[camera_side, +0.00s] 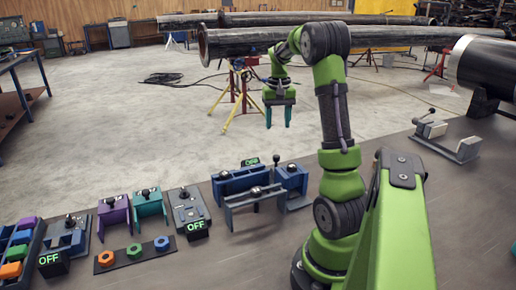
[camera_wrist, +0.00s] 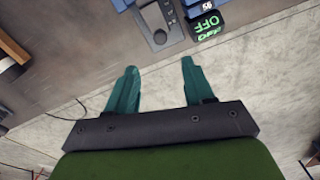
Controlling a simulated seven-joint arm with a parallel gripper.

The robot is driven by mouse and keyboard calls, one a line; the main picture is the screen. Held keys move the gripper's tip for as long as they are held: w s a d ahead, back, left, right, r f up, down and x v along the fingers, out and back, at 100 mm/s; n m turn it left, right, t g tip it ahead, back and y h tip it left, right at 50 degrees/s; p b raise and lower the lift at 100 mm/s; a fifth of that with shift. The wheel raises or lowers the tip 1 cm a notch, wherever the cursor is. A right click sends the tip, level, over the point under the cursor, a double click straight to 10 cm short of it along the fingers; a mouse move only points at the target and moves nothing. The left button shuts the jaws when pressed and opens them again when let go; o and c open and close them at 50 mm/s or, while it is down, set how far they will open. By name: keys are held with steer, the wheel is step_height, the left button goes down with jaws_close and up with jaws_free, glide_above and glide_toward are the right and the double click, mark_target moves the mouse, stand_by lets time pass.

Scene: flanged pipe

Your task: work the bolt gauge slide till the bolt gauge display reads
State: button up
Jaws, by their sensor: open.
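My gripper (camera_side: 278,116) is open and empty, raised above the floor beyond the bench, with its teal fingers pointing down. The fingers are spread apart in the wrist view (camera_wrist: 160,72). Several devices have small dark displays reading OFF in green; I cannot tell which is the bolt gauge. A large blue device with a dark knob (camera_side: 255,191) has a display (camera_side: 250,161) behind it. A grey-blue device (camera_side: 184,208) has a display (camera_side: 196,229) in front. A blue device (camera_side: 68,238) at left has another display (camera_side: 50,264). The wrist view shows a knobbed device (camera_wrist: 160,26) beside an OFF display (camera_wrist: 207,24).
Purple (camera_side: 114,214) and teal (camera_side: 149,205) holders stand between the devices. A dark strip (camera_side: 133,254) carries orange, green and blue nuts. A grey fixture (camera_side: 446,139) and large pipe (camera_side: 485,66) are at right. The bench front (camera_side: 250,260) is clear.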

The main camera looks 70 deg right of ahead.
mark_target(276, 156)
step_height(276, 156, down, 12)
steer(key=shift+f, duration=0.15)
stand_by(0.3)
jaws_close()
